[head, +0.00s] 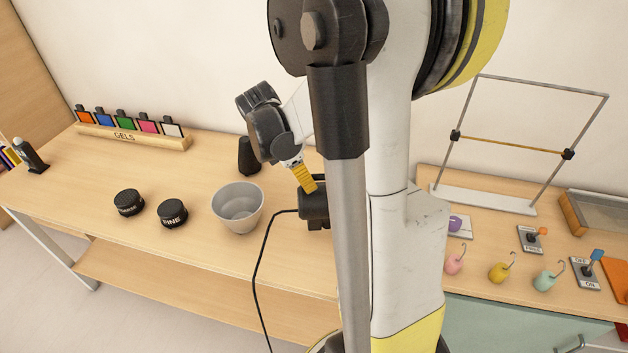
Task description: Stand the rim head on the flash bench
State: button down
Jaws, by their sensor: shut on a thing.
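My gripper (306,183), with a yellow ribbed finger showing, points down over the wooden bench (85,172). It is shut on a black boxy head (312,203), which looks like the rim head, though no label shows. A black cable hangs from the head's left side over the bench's front edge. My arm hides the head's right part and part of the gripper. I cannot tell whether the head touches the bench top.
A grey bowl (237,210) stands just left of the head. Two black round caps (150,208) lie farther left. A dark tapered piece (248,158) stands behind. A gel rack (135,137) lines the back. Right of my arm are a metal frame (512,148), hooked weights and switches.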

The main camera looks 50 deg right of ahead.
notch_tip(320, 180, down, 4)
jog(key=shift+r+b, duration=0.15)
jog(key=shift+b, duration=0.65)
jog(key=shift+r, duration=0.1)
jog(key=c, duration=1.5)
grip_release()
jog(key=shift+c, duration=0.2)
jog(key=p+v, duration=0.4)
jog(key=v, duration=0.7)
jog(key=s+a+r+m+t+y, duration=0.1)
jog(key=s+a+r+m+t, duration=0.1)
jog(key=a+m, duration=0.4)
jog(key=s+a+r+m+t+y, duration=0.2)
jog(key=a+m+t, duration=0.5)
jog(key=a, duration=0.9)
jog(key=shift+s+a+r+y, duration=0.15)
jog(key=shift+s+r+y, duration=0.15)
jog(key=shift+s+r, duration=0.6)
